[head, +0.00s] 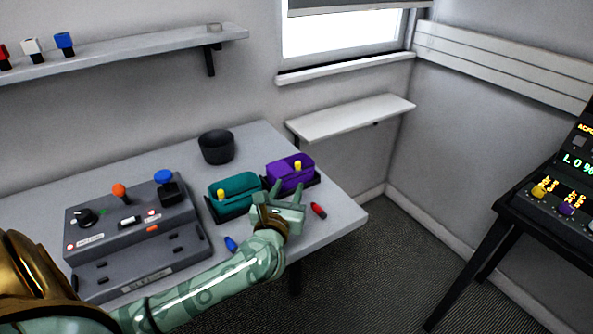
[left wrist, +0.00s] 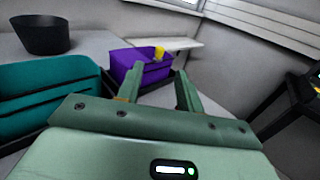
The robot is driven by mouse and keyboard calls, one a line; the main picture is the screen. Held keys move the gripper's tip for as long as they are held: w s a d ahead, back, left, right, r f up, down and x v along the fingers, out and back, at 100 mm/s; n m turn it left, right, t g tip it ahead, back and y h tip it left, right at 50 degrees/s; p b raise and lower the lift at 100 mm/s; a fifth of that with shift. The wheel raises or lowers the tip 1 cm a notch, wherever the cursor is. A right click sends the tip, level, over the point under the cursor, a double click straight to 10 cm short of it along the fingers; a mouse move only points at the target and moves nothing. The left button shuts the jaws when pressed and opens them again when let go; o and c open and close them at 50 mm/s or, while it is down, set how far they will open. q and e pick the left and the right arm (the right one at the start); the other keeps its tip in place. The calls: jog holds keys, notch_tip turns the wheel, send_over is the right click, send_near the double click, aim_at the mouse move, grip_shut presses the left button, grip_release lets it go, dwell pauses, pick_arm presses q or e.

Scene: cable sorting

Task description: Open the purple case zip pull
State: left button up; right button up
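The purple case (head: 289,172) sits in a dark tray near the right end of the table, with a yellow zip pull (head: 297,166) on its top front. In the left wrist view the purple case (left wrist: 138,66) is beyond my fingers, and its yellow pull (left wrist: 159,53) shows at its upper right. My left gripper (head: 287,193) is in front of the case, its two fingers apart and pointing toward it. In the left wrist view the fingers (left wrist: 156,85) are open with nothing between them. My right gripper is in neither view.
A teal case (head: 234,192) with its own yellow pull stands left of the purple one. A black bowl (head: 216,147) is behind them. A grey control box (head: 135,235) fills the left. A red piece (head: 318,210) and a blue piece (head: 231,243) lie near the front edge.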

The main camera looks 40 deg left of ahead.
aim_at(297, 166)
pick_arm(q)
jog(key=b+x, duration=0.1)
jog(key=x, duration=0.6)
jog(key=shift+w+a+f, duration=0.1)
jog(key=shift+w+f, duration=0.05)
jog(key=shift+w, duration=0.05)
jog(key=shift+b+x, duration=0.35)
jog(key=shift+x, duration=0.45)
jog(key=shift+s, duration=0.1)
grip_shut()
